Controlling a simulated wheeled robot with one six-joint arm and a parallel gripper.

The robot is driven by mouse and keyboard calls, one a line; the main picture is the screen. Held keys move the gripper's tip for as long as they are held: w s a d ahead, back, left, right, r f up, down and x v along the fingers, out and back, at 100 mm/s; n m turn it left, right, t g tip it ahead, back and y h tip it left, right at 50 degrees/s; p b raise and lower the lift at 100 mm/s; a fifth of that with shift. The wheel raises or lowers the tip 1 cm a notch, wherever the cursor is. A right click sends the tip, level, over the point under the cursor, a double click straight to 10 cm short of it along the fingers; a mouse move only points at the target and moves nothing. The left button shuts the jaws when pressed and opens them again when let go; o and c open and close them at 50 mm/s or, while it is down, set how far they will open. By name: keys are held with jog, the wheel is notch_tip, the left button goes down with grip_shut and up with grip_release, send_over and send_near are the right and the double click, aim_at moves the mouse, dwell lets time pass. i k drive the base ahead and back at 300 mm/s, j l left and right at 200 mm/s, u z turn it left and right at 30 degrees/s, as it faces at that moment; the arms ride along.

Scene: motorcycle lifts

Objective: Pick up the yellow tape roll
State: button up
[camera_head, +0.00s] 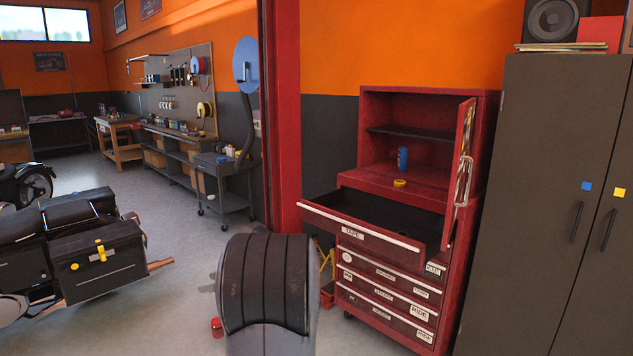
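A small yellow tape roll (399,183) lies flat on the ledge of the red tool cabinet (350,185), below its open upper compartment. A blue can (402,159) stands just behind the roll. The cabinet's top drawer (370,236), labelled TAPE, is pulled out below and in front of the roll. What lies in the dark drawer cannot be made out. My gripper is not in view.
The cabinet's door (464,160) stands open on the right. A grey locker (550,200) stands right of it. A motorcycle (60,245) is at the left. A grey cart (222,175) stands by the post. Bare floor (185,240) lies between.

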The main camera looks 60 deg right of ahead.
aim_at(398, 183)
jog(key=u, duration=0.5)
jog(key=l+u, duration=0.15)
jog(key=u, duration=0.8)
jog(key=l+u, duration=0.15)
jog(key=u, duration=0.85)
jog(key=k+l+u, duration=0.1)
jog(key=u, duration=0.85)
jog(key=k+l+u, duration=0.1)
jog(key=k+u, duration=0.15)
jog(key=k, duration=0.55)
jog(key=k+z, duration=0.35)
jog(key=k, duration=0.2)
jog(key=k+l+z, duration=0.15)
jog(key=k+z, duration=0.2)
jog(key=k, duration=0.25)
jog(key=z, duration=0.6)
jog(key=k+l+z, duration=0.1)
jog(key=z, duration=0.55)
jog(key=l+z, duration=0.1)
jog(key=z, duration=0.5)
jog(key=l+z, duration=0.1)
jog(key=z, duration=0.5)
jog(key=l+z, duration=0.1)
jog(key=z, duration=0.55)
jog(key=l+z, duration=0.1)
jog(key=z, duration=0.5)
jog(key=l+z, duration=0.1)
jog(key=z, duration=0.55)
jog(key=i+z, duration=0.1)
jog(key=z, duration=0.5)
